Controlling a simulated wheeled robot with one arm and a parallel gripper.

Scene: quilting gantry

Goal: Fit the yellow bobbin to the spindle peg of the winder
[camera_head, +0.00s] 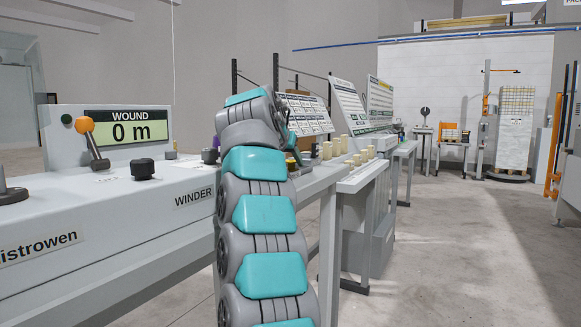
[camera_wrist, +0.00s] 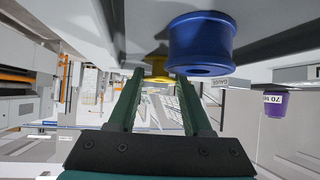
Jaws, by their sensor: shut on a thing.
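The yellow bobbin (camera_wrist: 156,68) is between the far ends of the green fingers of my gripper (camera_wrist: 160,77) in the wrist view. My gripper is shut on it; the blue bobbin partly covers the view of it. The winder (camera_head: 120,200) stands at the left in the head view, with a display reading 0 m. I cannot make out its spindle peg for certain.
A blue bobbin (camera_wrist: 200,45) is close beside the right fingertip. A purple cup-shaped thing (camera_wrist: 275,103) is farther right. The winder carries an orange-knobbed lever (camera_head: 92,145) and a black knob (camera_head: 143,169). Several cream spools (camera_head: 345,147) stand beyond my arm.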

